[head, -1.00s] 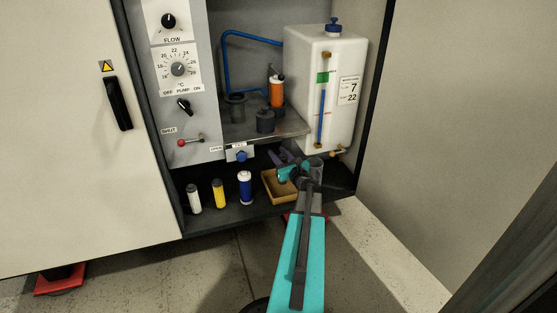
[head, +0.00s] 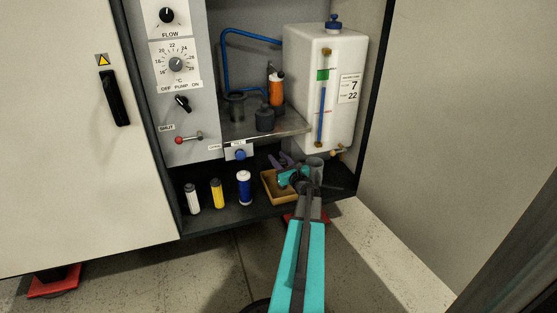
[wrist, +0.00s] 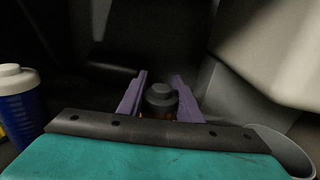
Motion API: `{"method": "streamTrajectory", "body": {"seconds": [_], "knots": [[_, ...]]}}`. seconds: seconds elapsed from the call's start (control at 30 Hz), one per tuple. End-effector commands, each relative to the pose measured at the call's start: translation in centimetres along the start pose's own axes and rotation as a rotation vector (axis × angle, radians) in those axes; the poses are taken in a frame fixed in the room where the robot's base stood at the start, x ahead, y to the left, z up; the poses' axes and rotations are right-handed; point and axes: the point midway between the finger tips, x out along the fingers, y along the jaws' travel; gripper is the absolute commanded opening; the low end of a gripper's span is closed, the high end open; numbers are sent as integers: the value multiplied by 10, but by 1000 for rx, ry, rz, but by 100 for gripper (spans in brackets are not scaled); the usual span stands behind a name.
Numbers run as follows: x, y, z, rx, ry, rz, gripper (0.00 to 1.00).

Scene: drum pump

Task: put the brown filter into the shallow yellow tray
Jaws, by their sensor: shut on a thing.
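The shallow yellow tray (head: 268,190) stands on the dark cabinet floor, right of the blue-and-white filter. My gripper (head: 284,160) is over the tray's back right part and hides some of it. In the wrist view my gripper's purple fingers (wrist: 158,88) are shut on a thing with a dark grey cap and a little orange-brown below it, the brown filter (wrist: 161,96). In the head view the filter is hidden behind my gripper and arm. Whether it touches the tray cannot be seen.
White (head: 193,198), yellow (head: 217,194) and blue (head: 244,188) filters stand in a row left of the tray. A metal shelf (head: 290,127) with an orange bottle (head: 276,90) lies above. A white tank (head: 325,85) is at right. A grey cup (wrist: 285,150) is close on the wrist view's right.

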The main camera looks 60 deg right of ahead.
Motion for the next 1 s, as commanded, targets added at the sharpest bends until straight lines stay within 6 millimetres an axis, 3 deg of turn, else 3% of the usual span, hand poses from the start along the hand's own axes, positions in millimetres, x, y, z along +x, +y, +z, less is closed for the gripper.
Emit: {"method": "streamTrajectory", "body": {"seconds": [0.07,0.1,0.2,0.67,1.0], "knots": [[0,0,-2,0,0,0,0],[0,0,-3,0,0,0,33],[0,0,-2,0,0,0,50],[0,1,2,0,0,1,50],[-37,2,3,1,1,0,50]]}}
